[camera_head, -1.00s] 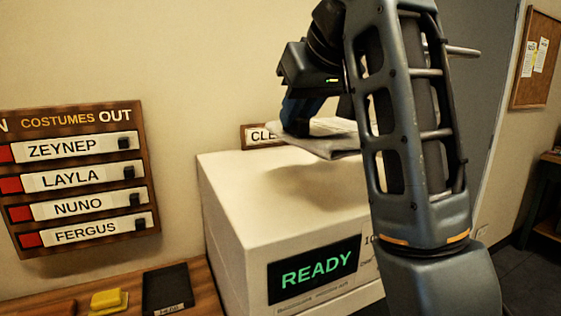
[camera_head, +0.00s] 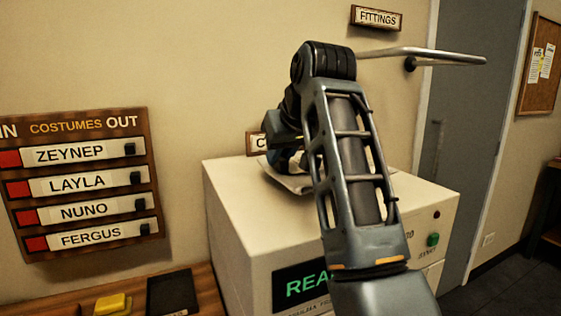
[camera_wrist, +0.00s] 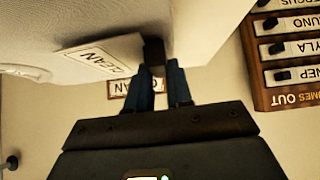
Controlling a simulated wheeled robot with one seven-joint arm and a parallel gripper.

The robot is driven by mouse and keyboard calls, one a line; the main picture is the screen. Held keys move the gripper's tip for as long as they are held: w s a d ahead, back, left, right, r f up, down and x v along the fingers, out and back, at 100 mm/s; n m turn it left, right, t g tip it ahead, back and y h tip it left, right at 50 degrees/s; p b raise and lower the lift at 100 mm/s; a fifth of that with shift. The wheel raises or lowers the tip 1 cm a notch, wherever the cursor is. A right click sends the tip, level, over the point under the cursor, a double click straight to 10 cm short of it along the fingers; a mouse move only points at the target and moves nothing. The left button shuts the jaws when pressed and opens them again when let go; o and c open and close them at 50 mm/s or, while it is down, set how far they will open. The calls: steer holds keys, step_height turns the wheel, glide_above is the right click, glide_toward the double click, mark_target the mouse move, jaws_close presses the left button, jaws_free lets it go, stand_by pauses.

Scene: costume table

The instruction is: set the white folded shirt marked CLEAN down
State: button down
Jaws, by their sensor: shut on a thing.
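The white folded shirt (camera_head: 281,179) is at the top of the white machine (camera_head: 240,210), mostly hidden behind my arm in the head view. In the wrist view the shirt (camera_wrist: 35,35) fills the upper left, with its CLEAN label (camera_wrist: 92,60) showing upside down. My gripper (camera_wrist: 155,62) is shut on the shirt's near edge; in the head view the gripper (camera_head: 287,160) is partly hidden. I cannot tell whether the shirt's underside touches the machine's top.
A CLEAN sign (camera_head: 256,144) is on the wall behind the machine. The READY screen (camera_head: 300,287) is partly covered by my arm. A costumes board (camera_head: 85,183) hangs left. A rail (camera_head: 430,56) juts out under the FITTINGS sign (camera_head: 376,18). A black tray (camera_head: 172,292) and yellow block (camera_head: 112,304) lie on the wooden table.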

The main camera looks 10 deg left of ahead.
steer(key=shift+f, duration=1.25)
steer(key=shift+f, duration=0.1)
steer(key=c, duration=1)
jaws_free()
steer(key=b+v, duration=0.2)
steer(key=v, duration=1)
